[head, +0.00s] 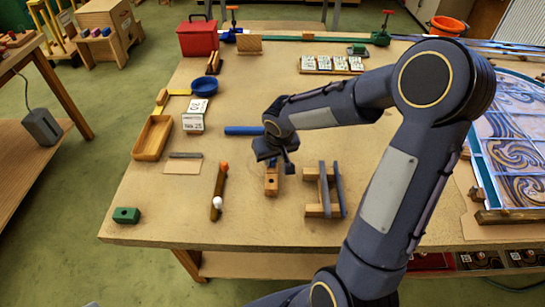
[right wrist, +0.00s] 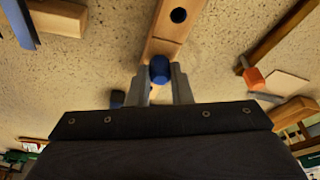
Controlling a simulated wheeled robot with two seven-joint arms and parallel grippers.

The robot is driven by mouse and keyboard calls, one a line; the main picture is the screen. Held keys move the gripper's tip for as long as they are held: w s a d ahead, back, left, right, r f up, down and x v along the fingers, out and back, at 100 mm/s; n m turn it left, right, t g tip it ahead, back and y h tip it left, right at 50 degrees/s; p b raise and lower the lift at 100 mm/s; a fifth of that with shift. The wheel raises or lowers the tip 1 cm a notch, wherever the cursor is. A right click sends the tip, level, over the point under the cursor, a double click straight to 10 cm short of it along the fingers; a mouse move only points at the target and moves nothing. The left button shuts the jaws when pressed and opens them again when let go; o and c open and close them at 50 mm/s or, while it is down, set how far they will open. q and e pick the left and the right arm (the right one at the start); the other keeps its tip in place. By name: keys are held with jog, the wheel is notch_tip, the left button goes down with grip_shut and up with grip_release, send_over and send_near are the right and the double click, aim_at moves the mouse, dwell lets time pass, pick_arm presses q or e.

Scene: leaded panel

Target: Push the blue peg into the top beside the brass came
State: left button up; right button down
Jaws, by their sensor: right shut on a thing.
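My right gripper (head: 274,166) points down over the bench top (head: 255,230), at the far end of a small wooden block (head: 271,187) with a dark hole. In the right wrist view, the gripper (right wrist: 161,84) is shut on a short blue peg (right wrist: 160,68), its round end showing between the fingertips. The wooden block (right wrist: 170,30) runs away from the peg, its dark hole clear of it. I cannot tell whether the peg touches the block or the bench top, or how deep it sits. I cannot make out the brass came for certain. My left gripper is out of view.
A blue rod (head: 243,131) lies just behind the gripper. An orange-tipped tool (head: 219,190) lies left of the block, and a wooden frame with blue-grey bars (head: 324,190) stands right. A patterned leaded panel (head: 515,140) is at the far right. The front of the bench is mostly clear.

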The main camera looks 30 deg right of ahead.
jog(key=shift+r+p, duration=0.55)
jog(key=shift+r, duration=0.4)
dwell(1.0)
jog(key=shift+r+p, duration=0.95)
jog(key=shift+r, duration=0.6)
jog(key=c, duration=1.9)
grip_release()
grip_shut()
jog(key=shift+a, duration=0.1)
